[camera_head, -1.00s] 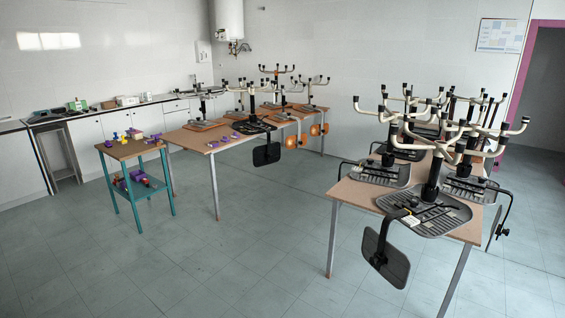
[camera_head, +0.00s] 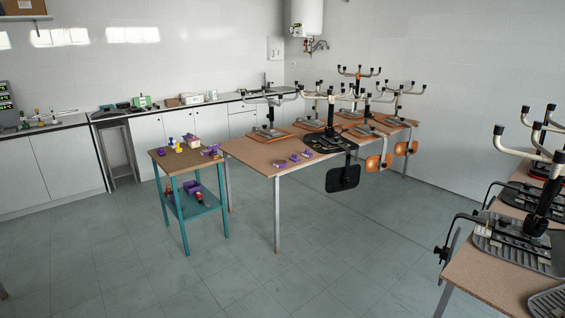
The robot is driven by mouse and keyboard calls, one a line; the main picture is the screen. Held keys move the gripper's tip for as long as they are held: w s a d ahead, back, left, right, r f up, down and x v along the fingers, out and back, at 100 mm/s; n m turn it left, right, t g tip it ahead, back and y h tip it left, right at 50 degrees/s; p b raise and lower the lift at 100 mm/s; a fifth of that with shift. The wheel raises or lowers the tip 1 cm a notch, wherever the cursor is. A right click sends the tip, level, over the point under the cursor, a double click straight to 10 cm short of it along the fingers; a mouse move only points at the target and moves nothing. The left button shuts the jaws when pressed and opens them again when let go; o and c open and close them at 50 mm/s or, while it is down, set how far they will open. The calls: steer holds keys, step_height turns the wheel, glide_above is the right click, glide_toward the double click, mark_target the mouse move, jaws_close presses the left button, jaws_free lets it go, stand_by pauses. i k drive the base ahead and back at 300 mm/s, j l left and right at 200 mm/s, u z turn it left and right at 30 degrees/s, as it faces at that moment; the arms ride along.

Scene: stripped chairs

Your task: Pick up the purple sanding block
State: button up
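Several small purple items are in view, and at this distance I cannot tell which is the sanding block. Some purple pieces (camera_head: 294,157) lie on the near left end of the long wooden table (camera_head: 262,158). Other purple pieces (camera_head: 210,150) are on top of the small teal-legged cart (camera_head: 168,161), beside yellow, blue and white items. A larger purple item (camera_head: 192,187) is on the cart's lower shelf, with small orange or red things near it. My gripper is not in view.
Upturned chair bases (camera_head: 330,125) stand on the long table, with seats and backs hanging over its edge. Another table (camera_head: 480,279) with upturned chairs is at right. A white counter (camera_head: 65,165) lines the back wall. The tiled floor (camera_head: 330,260) is clear in front.

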mark_target(306, 154)
steer(key=i, duration=2.7)
steer(key=i+z, duration=0.25)
steer(key=i, duration=0.2)
steer(key=i+j+z, duration=0.2)
steer(key=i, duration=0.25)
steer(key=i+j+z, duration=0.25)
steer(key=i, duration=0.2)
steer(key=i+j+z, duration=0.25)
steer(key=i, duration=0.2)
steer(key=i+j+z, duration=0.6)
steer(key=j, duration=0.25)
